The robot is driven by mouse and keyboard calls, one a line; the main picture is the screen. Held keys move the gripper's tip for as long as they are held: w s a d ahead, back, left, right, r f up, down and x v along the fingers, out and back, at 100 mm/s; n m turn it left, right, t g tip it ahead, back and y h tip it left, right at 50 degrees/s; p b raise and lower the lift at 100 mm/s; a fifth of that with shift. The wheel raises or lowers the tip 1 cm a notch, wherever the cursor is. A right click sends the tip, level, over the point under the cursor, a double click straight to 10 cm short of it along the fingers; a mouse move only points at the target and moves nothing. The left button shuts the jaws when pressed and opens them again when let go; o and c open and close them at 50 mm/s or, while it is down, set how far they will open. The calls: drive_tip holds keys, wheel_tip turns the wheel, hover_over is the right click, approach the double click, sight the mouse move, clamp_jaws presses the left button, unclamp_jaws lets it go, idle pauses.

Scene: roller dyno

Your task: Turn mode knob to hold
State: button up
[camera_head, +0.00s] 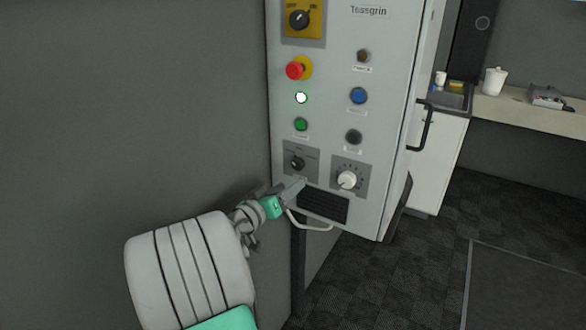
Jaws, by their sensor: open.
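A grey control cabinet (392,60) labelled "Tessgrin" hangs by the dark wall. Low on its left side is a small black selector knob (297,163) on a grey square plate; its lettering is too small to read, and I take it as the mode knob. A white dial knob (346,180) sits on a plate to its right. My gripper (290,188) is open and empty, just below the black knob, close in front of the panel. It appears apart from the knob. My gripper's fingers are small and partly hard to make out.
Above are a black rotary switch (299,19) on yellow, a red mushroom button (296,70), a lit light (301,98) and several buttons. A handle (308,225) and vent (324,205) lie below. A counter (520,112) stands right; the floor (430,245) there is clear.

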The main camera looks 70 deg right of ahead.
sight(295, 166)
drive_tip(key=shift+t+h, duration=0.5)
drive_tip(key=shift+h, duration=0.1)
drive_tip(key=d, duration=0.2)
drive_tip(key=d+r+p, duration=0.1)
drive_tip(key=d, duration=0.1)
drive_tip(key=d+r+p, duration=0.1)
drive_tip(key=d, duration=0.2)
drive_tip(key=shift+w+r, duration=0.15)
drive_tip(key=shift+w, duration=0.25)
drive_tip(key=shift+s+d, duration=0.15)
drive_tip(key=shift+d, duration=0.2)
drive_tip(key=shift+c, duration=0.4)
clamp_jaws()
drive_tip(key=shift+a, duration=0.15)
